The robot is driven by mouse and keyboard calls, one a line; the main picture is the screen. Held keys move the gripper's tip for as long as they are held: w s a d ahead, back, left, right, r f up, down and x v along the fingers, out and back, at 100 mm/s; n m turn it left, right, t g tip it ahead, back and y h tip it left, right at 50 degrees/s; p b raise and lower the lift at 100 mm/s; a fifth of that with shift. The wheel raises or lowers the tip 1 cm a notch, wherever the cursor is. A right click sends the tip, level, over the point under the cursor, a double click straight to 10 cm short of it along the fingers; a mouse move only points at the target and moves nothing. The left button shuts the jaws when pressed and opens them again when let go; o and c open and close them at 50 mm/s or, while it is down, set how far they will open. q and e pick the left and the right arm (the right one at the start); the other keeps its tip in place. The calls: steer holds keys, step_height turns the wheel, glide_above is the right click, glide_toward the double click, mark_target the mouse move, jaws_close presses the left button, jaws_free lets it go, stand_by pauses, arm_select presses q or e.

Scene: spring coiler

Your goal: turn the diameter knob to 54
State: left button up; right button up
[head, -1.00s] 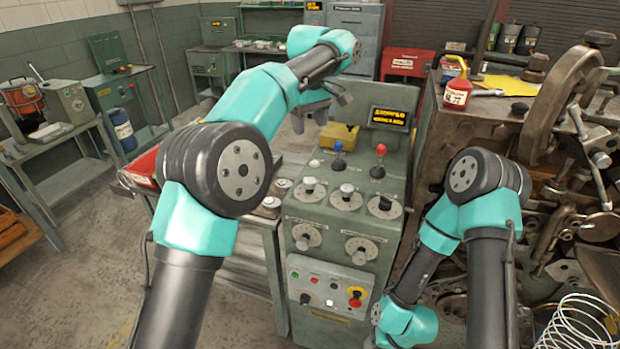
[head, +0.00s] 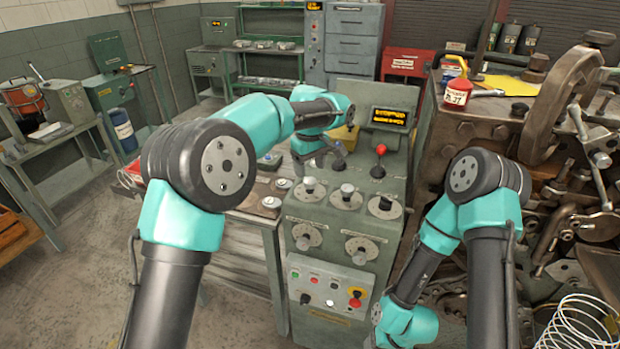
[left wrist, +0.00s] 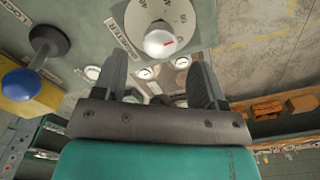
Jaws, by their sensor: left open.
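The diameter knob is a pale round knob (left wrist: 160,42) with a red mark, on a white numbered dial (left wrist: 172,16) beside a label partly reading "METER" in the left wrist view. In the head view it appears to be the left knob (head: 309,186) of the console's upper row. My left gripper (head: 320,164) is above and behind that knob, pointing down. In the left wrist view its two fingers (left wrist: 159,62) are apart, with the knob just past the tips and nothing held. The exact reading is too small to tell. My right gripper is out of view.
The blue-ball lever (left wrist: 22,84) stands close beside the gripper. A red-ball lever (head: 379,162), two more upper knobs (head: 346,191) (head: 384,204) and a lit display (head: 389,117) are on the console. A side table (head: 245,212) with small round parts stands left.

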mark_target(310, 180)
arm_select(q)
steer(key=shift+f, duration=2.1)
steer(key=c, duration=0.9)
